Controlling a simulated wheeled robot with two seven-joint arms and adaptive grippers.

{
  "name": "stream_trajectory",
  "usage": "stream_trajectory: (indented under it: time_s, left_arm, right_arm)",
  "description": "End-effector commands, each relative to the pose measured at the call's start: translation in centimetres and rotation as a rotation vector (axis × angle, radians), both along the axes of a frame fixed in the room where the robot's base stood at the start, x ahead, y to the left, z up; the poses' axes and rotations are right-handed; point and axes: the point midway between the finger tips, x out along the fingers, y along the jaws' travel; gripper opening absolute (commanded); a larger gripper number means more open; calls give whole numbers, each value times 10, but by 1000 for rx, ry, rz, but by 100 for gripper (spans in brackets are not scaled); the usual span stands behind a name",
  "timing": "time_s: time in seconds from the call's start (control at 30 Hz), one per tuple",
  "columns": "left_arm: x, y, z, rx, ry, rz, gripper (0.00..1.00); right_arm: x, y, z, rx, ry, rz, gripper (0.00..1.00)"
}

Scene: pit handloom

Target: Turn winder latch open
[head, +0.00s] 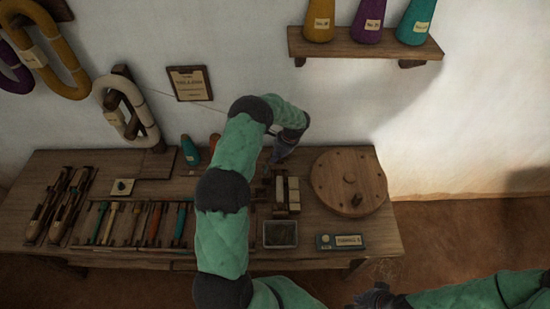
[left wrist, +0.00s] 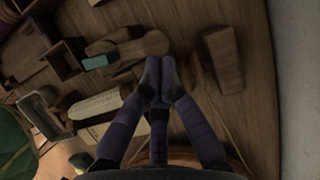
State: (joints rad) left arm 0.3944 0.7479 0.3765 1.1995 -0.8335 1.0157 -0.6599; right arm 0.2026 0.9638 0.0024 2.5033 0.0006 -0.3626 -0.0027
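My left gripper (head: 283,152) reaches over the back of the bench, where my arm hides part of the small wooden gear. In the left wrist view its fingers (left wrist: 160,78) are drawn together, with the tips close to each other. No held object shows between them. A flat wooden paddle-shaped piece (left wrist: 142,46) lies just beyond the fingertips; it may be the winder latch, but I cannot tell for sure. Contact with it is unclear. My right gripper (head: 374,296) is dark and small at the bottom of the head view, away from the bench.
A round wooden disc (head: 334,186) lies at the bench's right end. Several pale blocks (head: 294,190), a dark tray (head: 280,234) and a labelled plate (head: 340,241) are nearby. Shuttles and tools fill the left side. A shelf with cones (head: 365,47) hangs on the wall.

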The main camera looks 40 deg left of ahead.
Motion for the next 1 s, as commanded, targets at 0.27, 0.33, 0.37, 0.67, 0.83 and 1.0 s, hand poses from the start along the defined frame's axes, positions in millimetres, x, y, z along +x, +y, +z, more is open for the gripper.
stream_trajectory:
  time_s: [0.27, 0.33, 0.37, 0.67, 0.83, 1.0]
  left_arm:
    - [-1, -1, -1, -1, 3, 0, 0]
    - [-1, -1, -1, -1, 3, 0, 0]
    - [-1, -1, -1, -1, 3, 0, 0]
    - [-1, -1, -1, -1, 3, 0, 0]
    - [-3, -3, -1, -1, 2, 0, 0]
    - [-7, -7, 0, -1, 3, -2, 0]
  right_arm:
    - [0, 0, 0, 0, 0, 0, 0]
    - [0, 0, 0, 0, 0, 0, 0]
    - [0, 0, 0, 0, 0, 0, 0]
    - [0, 0, 0, 0, 0, 0, 0]
    - [0, 0, 1, 0, 0, 0, 0]
    - [0, 0, 3, 0, 0, 0, 0]
